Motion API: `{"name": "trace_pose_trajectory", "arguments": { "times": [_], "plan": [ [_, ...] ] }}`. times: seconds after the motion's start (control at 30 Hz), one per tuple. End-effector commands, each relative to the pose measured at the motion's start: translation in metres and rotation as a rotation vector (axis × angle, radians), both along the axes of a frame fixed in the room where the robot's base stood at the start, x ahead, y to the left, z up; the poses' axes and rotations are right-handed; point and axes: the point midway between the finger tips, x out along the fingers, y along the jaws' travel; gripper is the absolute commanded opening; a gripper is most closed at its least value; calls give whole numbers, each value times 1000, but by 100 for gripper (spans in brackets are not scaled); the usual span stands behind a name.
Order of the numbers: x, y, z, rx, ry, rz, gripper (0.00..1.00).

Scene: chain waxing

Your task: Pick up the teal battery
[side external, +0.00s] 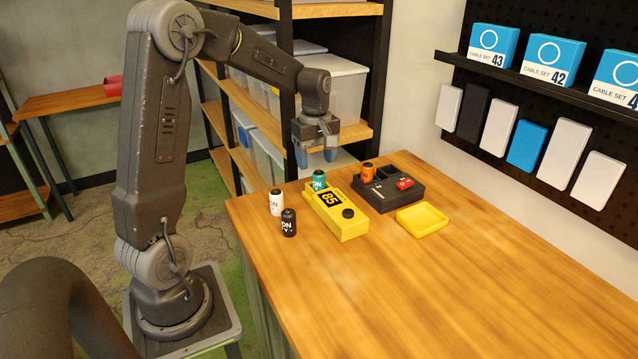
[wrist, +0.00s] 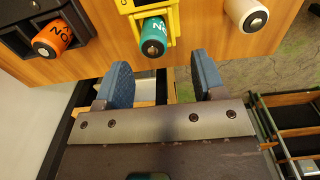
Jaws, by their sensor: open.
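A white battery (side external: 276,202) and a black battery (side external: 289,222) stand left of the device. A black tray (side external: 376,201) holds an orange battery (side external: 367,173) and a red item (side external: 404,184). The wooden table's front (side external: 420,300) is clear.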

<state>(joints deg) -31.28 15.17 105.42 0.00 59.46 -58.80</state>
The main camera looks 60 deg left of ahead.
Motion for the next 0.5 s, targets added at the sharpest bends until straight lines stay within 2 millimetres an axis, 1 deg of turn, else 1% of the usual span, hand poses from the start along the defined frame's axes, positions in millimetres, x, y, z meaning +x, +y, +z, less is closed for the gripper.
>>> {"name": "trace_pose_trajectory", "arguments": {
  "times": [0.17,0.4,0.5],
  "plan": [
    [1,-1,-12,-1,2,-2,63],
    [7,-2,-46,-2,4,-2,63],
    [7,-2,-54,-1,1,-2,63]
  ]
}}
